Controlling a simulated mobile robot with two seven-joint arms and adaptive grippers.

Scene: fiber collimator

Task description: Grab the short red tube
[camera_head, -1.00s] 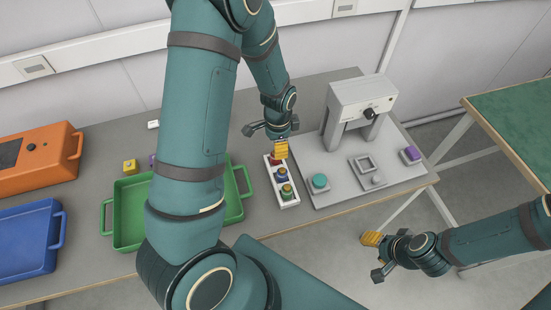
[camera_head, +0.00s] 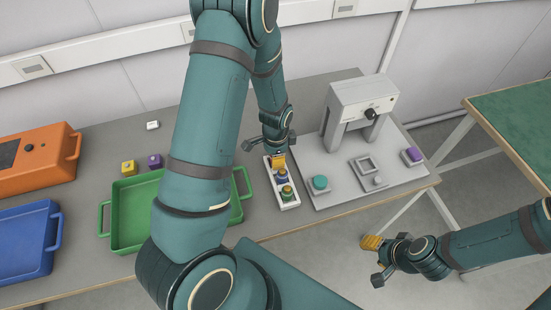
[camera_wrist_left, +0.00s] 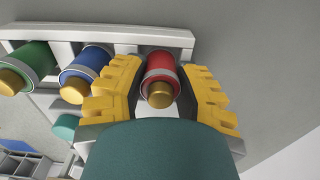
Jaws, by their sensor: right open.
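The short red tube (camera_wrist_left: 161,80), with a brass-coloured end, stands in a white rack (camera_wrist_left: 150,36) in the left wrist view. My left gripper (camera_wrist_left: 162,85) is open, with one yellow finger on each side of the red tube and narrow gaps visible. In the head view my left gripper (camera_head: 278,160) is low over the far end of the rack (camera_head: 291,204) and hides the red tube. A blue tube (camera_wrist_left: 88,70) and a green tube (camera_wrist_left: 28,67) stand beside it in the rack. My right gripper (camera_head: 371,242) is open and empty, off the table's front edge.
A grey device (camera_head: 362,100) on a light plate stands right of the rack, with a teal round part (camera_head: 320,183) close by. A green tray (camera_head: 124,246) lies to the left, partly behind my left arm. Blue (camera_head: 22,270) and orange (camera_head: 40,180) containers lie farther left.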

